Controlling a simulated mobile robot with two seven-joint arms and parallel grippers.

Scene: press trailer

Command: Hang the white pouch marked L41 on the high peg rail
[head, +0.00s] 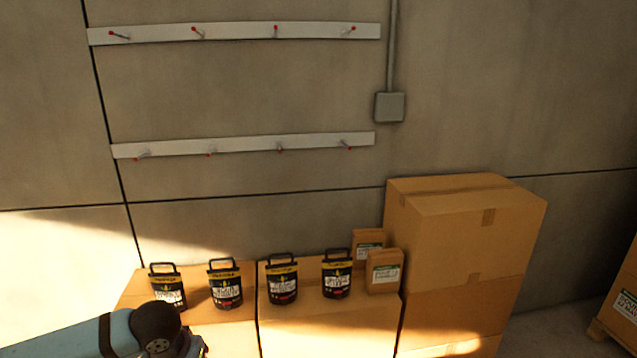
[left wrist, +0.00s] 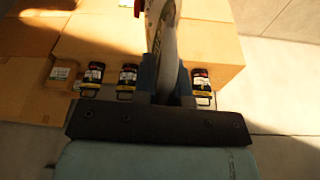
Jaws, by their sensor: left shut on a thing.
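My left gripper (left wrist: 168,85) is shut on a white pouch (left wrist: 168,35) in the left wrist view. The pouch is seen nearly edge-on, with some red and dark print, and no L41 mark can be read. In the head view only part of my left arm shows at the lower left; its gripper and the pouch are out of sight. The high peg rail (head: 235,32) is a pale strip on the wall with several red-tipped pegs, all bare. My right gripper is in neither view.
A lower peg rail (head: 245,145), also bare, runs below. Several black pouches with handles (head: 283,280) stand on cardboard boxes (head: 330,328) against the wall, beside two brown packs (head: 384,272). A taller box stack (head: 465,225) stands right. A grey wall box (head: 389,107) sits beside the rails.

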